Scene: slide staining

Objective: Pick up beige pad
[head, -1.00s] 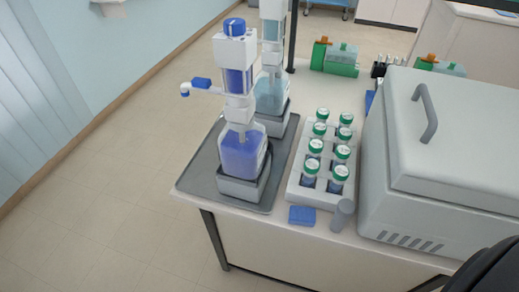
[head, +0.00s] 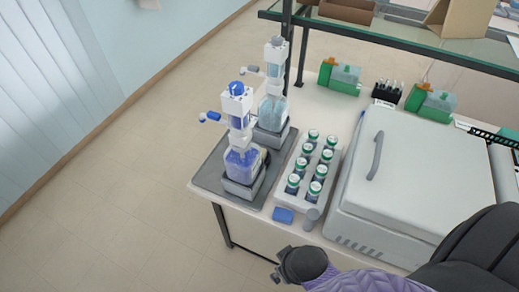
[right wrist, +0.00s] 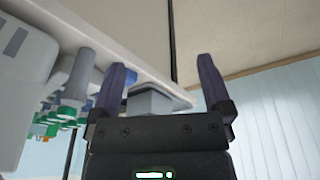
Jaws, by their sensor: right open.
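A small blue block (head: 283,215) lies at the front edge of the bench, left of a grey cylinder (head: 311,218). The cylinder also shows in the right wrist view (right wrist: 78,75). My right gripper (right wrist: 163,72) is open, with its two dark fingers apart and nothing visible between them. In the head view my right arm comes in from the lower right, and the hand is in front of the bench's front edge. My left gripper is not in view.
A grey tray (head: 207,176) holds two dispenser bottles, one purple (head: 240,165) and one light blue (head: 270,112). A large lidded grey machine (head: 420,180) stands to the right. A shelf (head: 400,49) spans the back.

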